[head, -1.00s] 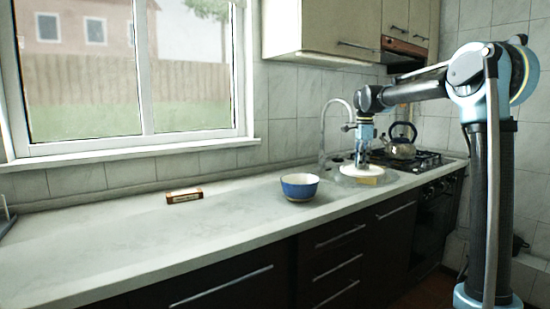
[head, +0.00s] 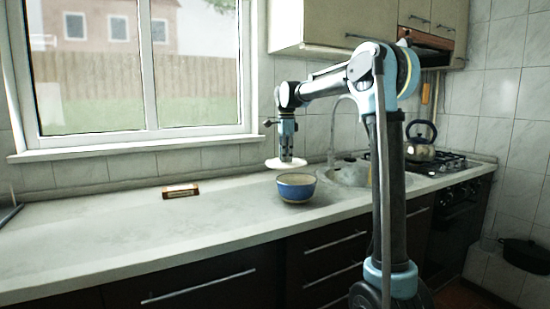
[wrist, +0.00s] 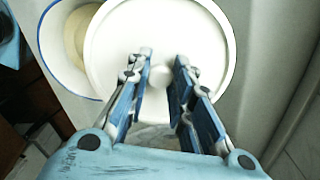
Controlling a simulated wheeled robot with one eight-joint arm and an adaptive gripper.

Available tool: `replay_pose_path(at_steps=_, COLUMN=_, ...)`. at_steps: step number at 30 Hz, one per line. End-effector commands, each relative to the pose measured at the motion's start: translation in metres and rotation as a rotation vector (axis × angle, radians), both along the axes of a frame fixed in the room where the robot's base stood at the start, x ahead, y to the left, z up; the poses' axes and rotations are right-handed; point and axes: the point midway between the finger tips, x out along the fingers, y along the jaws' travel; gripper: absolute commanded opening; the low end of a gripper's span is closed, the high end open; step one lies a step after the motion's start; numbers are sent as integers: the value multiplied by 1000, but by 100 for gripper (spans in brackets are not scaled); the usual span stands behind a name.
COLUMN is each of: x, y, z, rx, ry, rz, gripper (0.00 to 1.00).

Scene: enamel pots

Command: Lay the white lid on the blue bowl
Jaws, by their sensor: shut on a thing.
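The white lid (head: 270,163) is a flat disc held level just above the blue bowl (head: 296,190), shifted slightly left of it in the head view. My gripper (head: 287,158) is shut on the lid's knob. In the wrist view the lid (wrist: 120,40) fills the top middle, and its round knob (wrist: 160,76) sits between my gripper's fingers (wrist: 163,62). The bowl (wrist: 48,58), with a blue rim and cream inside, shows at the left there, partly covered by the lid. The bowl stands upright on the counter, apart from the lid.
A small brown box (head: 181,190) lies on the counter (head: 100,235) to the left, with bare counter around it. The sink (head: 352,177) and tap (head: 333,130) are right of the bowl. A kettle (head: 420,150) stands on the hob beyond.

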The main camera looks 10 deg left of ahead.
Motion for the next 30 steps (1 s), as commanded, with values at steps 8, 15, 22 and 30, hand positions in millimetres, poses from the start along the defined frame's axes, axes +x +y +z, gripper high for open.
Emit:
replay_pose_path(at_steps=8, x=-3, y=10, z=0, rx=0, ry=0, rz=13, gripper=0)
replay_pose_path(at_steps=15, x=-5, y=11, z=0, rx=0, ry=1, rz=14, gripper=0)
replay_pose_path(at_steps=22, x=-13, y=5, z=-1, rx=0, ry=0, rz=15, gripper=0)
replay_pose_path(at_steps=30, x=-28, y=-4, z=-2, rx=0, ry=0, rz=14, gripper=0)
